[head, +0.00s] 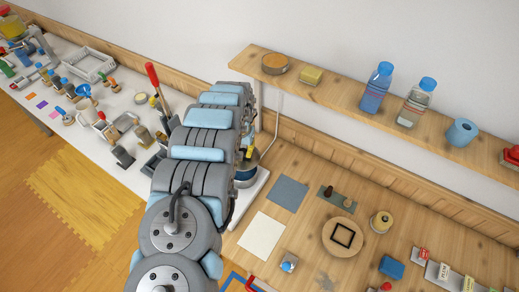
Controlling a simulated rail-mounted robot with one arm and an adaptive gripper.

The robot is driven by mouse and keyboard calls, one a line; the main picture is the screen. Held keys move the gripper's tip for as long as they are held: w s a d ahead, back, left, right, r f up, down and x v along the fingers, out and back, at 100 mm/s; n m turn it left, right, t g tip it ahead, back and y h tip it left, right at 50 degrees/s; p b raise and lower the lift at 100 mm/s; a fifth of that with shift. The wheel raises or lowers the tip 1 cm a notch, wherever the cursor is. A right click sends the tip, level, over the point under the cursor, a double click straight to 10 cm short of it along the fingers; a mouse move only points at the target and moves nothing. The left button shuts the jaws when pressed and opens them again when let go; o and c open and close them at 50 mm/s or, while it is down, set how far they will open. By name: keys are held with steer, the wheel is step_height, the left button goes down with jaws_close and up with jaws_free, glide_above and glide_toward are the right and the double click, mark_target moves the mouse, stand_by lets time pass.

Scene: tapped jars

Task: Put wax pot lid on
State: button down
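I cannot tell for sure which item is the wax pot or its lid. A small tan pot with a knob-like top (381,222) stands on the wooden bench, right of a round wooden board (331,246). A round tin with an orange-brown top (275,64) sits at the left end of the wall shelf. My arm rises through the middle of the head view, and its links cover part of the bench. My gripper is not visible, so what it holds cannot be seen.
The shelf (340,92) also carries a blue bottle (375,90), a clear bottle (414,104) and a blue roll (461,132). A dark square frame lies on the round board. A blue block (391,267) is nearby. A white table at left is crowded with small items.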

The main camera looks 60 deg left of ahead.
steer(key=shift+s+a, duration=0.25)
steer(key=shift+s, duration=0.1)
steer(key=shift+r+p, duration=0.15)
steer(key=shift+p, duration=0.5)
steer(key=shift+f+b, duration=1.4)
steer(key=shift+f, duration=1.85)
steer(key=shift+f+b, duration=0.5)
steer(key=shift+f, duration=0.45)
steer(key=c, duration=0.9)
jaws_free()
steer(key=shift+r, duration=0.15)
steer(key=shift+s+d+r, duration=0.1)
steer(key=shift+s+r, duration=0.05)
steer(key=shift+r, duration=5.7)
